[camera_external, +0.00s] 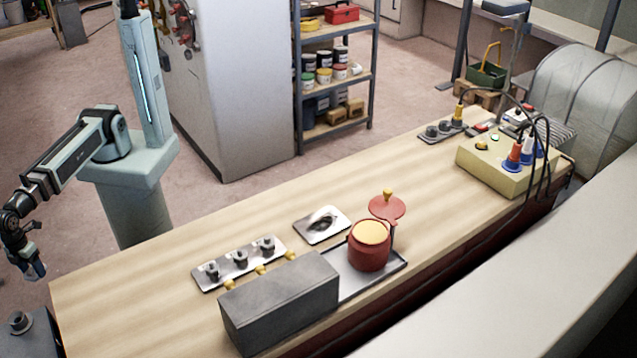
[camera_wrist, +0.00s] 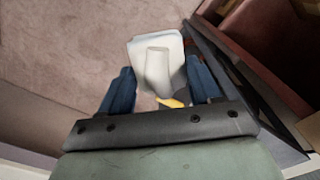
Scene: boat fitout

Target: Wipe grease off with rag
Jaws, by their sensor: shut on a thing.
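My gripper (camera_external: 34,268) hangs at the far left, beyond the bench's left end and well away from the smeared plate. In the wrist view its blue fingers (camera_wrist: 160,90) stand on either side of a pale thing, probably the rag (camera_wrist: 158,68): a whitish, squarish sheet with a rounded upright part. A small yellow bit shows near its base. The rag cannot be made out in the external view. A bright metal plate (camera_external: 341,218) lies mid-bench, with a dark smear, probably the grease (camera_external: 322,224), on its middle.
A red pot (camera_external: 368,252) with yellow contents stands on a dark tray (camera_external: 392,269), right of the plate. A grey box (camera_external: 281,302) and a strip with several knobs (camera_external: 239,263) lie left. A cabled yellow box (camera_external: 497,167) is far right. Bare wood (camera_external: 170,262) lies at left.

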